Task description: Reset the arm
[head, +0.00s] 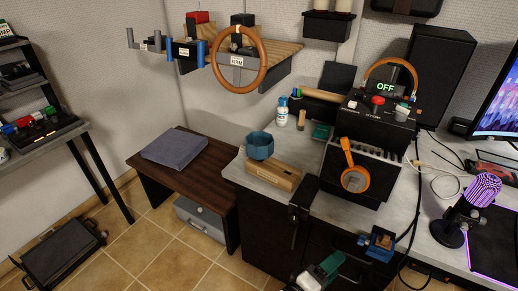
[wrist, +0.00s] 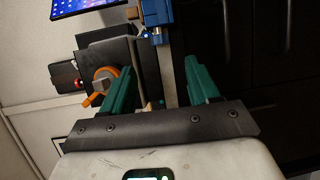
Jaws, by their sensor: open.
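My gripper (wrist: 163,82) shows in the wrist view with its two green fingers spread wide apart and nothing held between them. In the head view my gripper (head: 331,264) is at the bottom edge, low in front of the desk's dark drawers, with part of it cut off by the frame. A blue clamp-like thing (head: 377,243) is at the desk's front edge, to the right of my gripper and apart from it. It also shows in the wrist view (wrist: 156,14), beyond the fingertips.
A low brown table (head: 190,185) stands left.

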